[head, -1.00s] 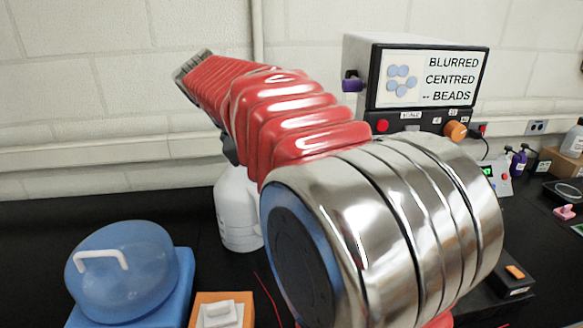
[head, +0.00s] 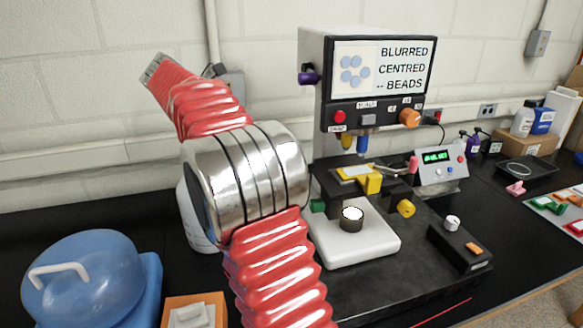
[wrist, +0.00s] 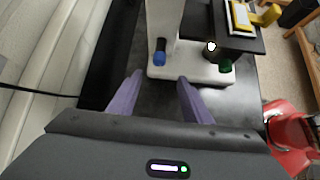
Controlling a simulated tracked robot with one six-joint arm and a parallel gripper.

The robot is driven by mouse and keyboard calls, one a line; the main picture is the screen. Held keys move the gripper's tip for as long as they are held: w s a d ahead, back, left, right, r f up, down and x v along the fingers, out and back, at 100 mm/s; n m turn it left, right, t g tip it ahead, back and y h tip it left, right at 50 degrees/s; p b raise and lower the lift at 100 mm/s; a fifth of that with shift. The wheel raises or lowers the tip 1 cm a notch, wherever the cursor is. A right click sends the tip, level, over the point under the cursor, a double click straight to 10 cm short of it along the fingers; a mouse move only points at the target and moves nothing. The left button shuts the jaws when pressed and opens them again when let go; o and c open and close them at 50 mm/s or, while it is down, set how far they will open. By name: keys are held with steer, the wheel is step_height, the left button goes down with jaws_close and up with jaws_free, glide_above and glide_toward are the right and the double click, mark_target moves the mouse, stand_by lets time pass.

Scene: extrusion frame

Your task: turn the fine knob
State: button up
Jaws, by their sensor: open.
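The microscope (head: 362,232) has a white base and a sign-like screen. Its visible knobs are a green one (head: 318,206) low on the left, a yellow one (head: 405,208) on the right, an orange one (head: 410,118) on the front panel and a purple one (head: 308,77) on the head's side. In the wrist view, a blue knob (wrist: 160,56) stands by the column, with the green knob (wrist: 225,66) to its right. I cannot tell which is the fine knob. My gripper (wrist: 160,77) is open and empty, its purple fingers pointing towards the blue knob, not around it. The head view does not show the gripper.
My arm covers the column's left side in the head view. A white bottle (head: 193,225) stands behind it. A blue domed container (head: 82,275) is at the front left, a control box (head: 460,245) to the right. A display unit (head: 440,163) stands behind.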

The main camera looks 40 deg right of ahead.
steer(key=shift+d, duration=0.1)
steer(key=x, duration=1.3)
steer(key=shift+s+d+f, duration=0.15)
steer(key=shift+f, duration=0.15)
steer(key=shift+c, duration=0.3)
steer(key=c, duration=1)
steer(key=shift+s+f+m+t+h, duration=0.1)
steer(key=shift+s+m+t+h, duration=0.15)
steer(key=shift+m+t+h, duration=0.5)
steer(key=shift+s+f+m+t+h, duration=0.15)
steer(key=shift+m+t+h, duration=0.3)
steer(key=shift+t, duration=0.5)
steer(key=shift+a, duration=0.25)
